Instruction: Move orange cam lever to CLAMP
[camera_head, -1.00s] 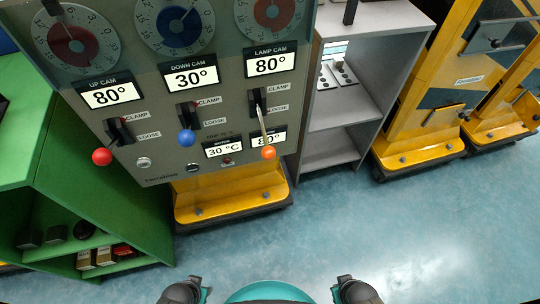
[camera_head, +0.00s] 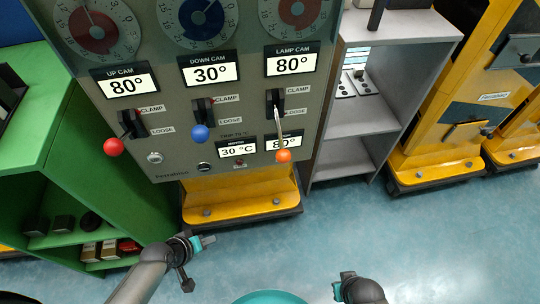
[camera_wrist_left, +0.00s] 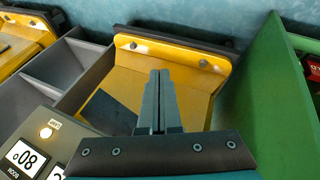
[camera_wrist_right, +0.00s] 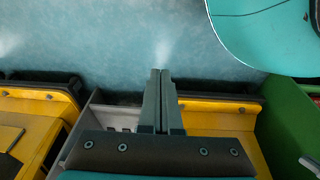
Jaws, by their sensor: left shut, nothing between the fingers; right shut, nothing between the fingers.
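The orange cam lever (camera_head: 283,155) is the rightmost of three ball-ended levers on the grey panel (camera_head: 170,165), under the LAMP CAM 80° display (camera_head: 291,63). Its shaft slants down from a black slot (camera_head: 275,102), and its orange ball hangs below the LOOSE label (camera_head: 296,112). The CLAMP label (camera_head: 298,89) is above that. My left gripper (camera_head: 205,241) is below the panel, left of and apart from the lever. Its fingers are together and empty in the left wrist view (camera_wrist_left: 158,100). My right gripper is shut and empty in the right wrist view (camera_wrist_right: 160,100), low over the floor.
A red-ball lever (camera_head: 113,147) and a blue-ball lever (camera_head: 200,132) are left of the orange one. A green cabinet (camera_head: 50,150) stands left, grey shelves (camera_head: 345,150) right. Yellow machines (camera_head: 440,150) stand farther right. The blue floor in front is open.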

